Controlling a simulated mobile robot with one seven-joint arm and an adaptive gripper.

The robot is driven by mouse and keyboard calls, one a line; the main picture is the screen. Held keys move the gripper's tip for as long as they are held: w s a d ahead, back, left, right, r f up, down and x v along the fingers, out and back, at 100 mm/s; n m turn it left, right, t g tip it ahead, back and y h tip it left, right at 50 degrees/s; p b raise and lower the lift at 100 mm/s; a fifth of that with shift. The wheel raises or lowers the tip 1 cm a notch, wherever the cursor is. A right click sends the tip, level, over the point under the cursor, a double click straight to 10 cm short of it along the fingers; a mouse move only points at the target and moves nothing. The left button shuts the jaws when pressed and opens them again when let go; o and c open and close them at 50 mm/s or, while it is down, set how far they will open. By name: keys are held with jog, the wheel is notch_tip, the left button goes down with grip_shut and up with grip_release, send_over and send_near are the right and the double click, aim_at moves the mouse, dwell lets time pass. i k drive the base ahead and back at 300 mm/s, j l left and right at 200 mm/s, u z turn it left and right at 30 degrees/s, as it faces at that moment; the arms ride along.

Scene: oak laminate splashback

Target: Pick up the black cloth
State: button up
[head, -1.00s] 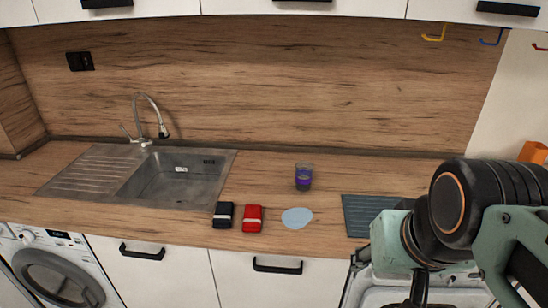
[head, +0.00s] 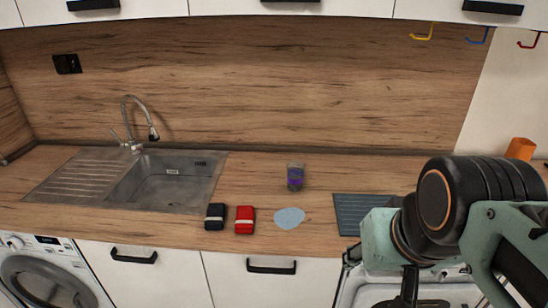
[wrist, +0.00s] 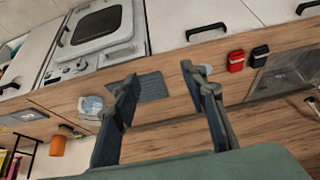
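The black cloth (head: 215,216) is a small folded bundle with a pale band, lying on the wooden counter just in front of the sink. In the wrist view the black cloth (wrist: 259,52) lies at upper right. My gripper (wrist: 160,75) is open and empty, its two fingers wide apart above the counter. It is well away from the cloth, which lies outside the fingers. In the head view my arm is at the right, and the fingers are not clearly visible.
A similar red bundle (head: 245,219) sits close beside the black one. A light-blue round piece (head: 289,218), a purple-labelled glass (head: 295,176) and a dark ribbed mat (head: 357,213) are further right. The sink (head: 165,182) is behind left; the tap (head: 135,120) rises behind it.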

aim_at(215, 218)
jog(key=i+j+z, duration=0.2)
jog(key=i+j, duration=0.15)
jog(key=j, duration=0.3)
jog(key=i+j+z, duration=0.15)
jog(key=j, duration=0.2)
jog(key=i+j+z, duration=0.1)
jog(key=j, duration=0.25)
jog(key=k+l+u, duration=0.1)
jog(key=l+u, duration=0.15)
jog(key=k+l+u, duration=0.2)
jog(key=i+j+z, duration=0.45)
jog(key=k, duration=0.05)
